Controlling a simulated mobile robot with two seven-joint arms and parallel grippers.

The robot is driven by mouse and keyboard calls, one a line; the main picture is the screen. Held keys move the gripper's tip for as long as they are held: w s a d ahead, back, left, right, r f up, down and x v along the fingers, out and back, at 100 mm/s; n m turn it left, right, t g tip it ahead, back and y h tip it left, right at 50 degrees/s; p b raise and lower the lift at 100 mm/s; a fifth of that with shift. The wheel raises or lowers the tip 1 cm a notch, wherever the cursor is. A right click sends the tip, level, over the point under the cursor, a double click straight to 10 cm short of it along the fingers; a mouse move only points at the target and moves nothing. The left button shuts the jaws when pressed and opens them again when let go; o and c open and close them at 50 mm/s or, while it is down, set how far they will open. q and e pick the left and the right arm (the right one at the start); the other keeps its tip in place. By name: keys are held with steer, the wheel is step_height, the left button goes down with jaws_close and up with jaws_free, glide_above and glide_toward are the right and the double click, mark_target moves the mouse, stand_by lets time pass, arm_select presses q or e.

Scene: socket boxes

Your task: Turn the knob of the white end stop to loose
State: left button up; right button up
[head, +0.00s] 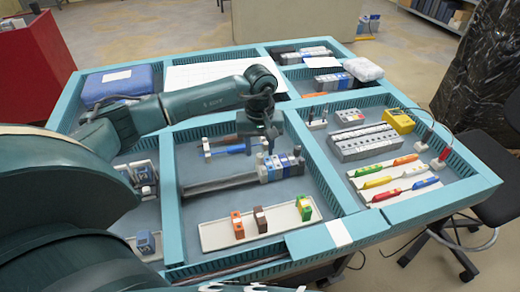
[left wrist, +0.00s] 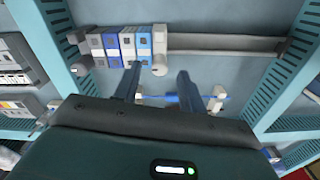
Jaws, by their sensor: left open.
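The grey mounting rail (head: 215,184) lies in the middle compartment and carries a row of grey, white and blue modules (head: 280,165). In the left wrist view, a white end stop (left wrist: 160,60) with a round knob stands at the row's right end, beside the bare rail (left wrist: 215,43). My left gripper (head: 268,136) points down over the row. Its fingers (left wrist: 159,76) are open, on either side of the knob in the picture; whether they reach its height I cannot tell. The knob's setting is not readable. My right gripper is not in view.
A blue tool (head: 236,149) lies across white holders behind the rail. A pale tray (head: 215,237) with orange, brown and green pieces is in front. Teal divider walls (head: 325,170) enclose the compartment.

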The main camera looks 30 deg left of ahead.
arm_select(q)
steer(key=shift+f, duration=1.15)
steer(key=shift+c, duration=0.5)
jaws_close()
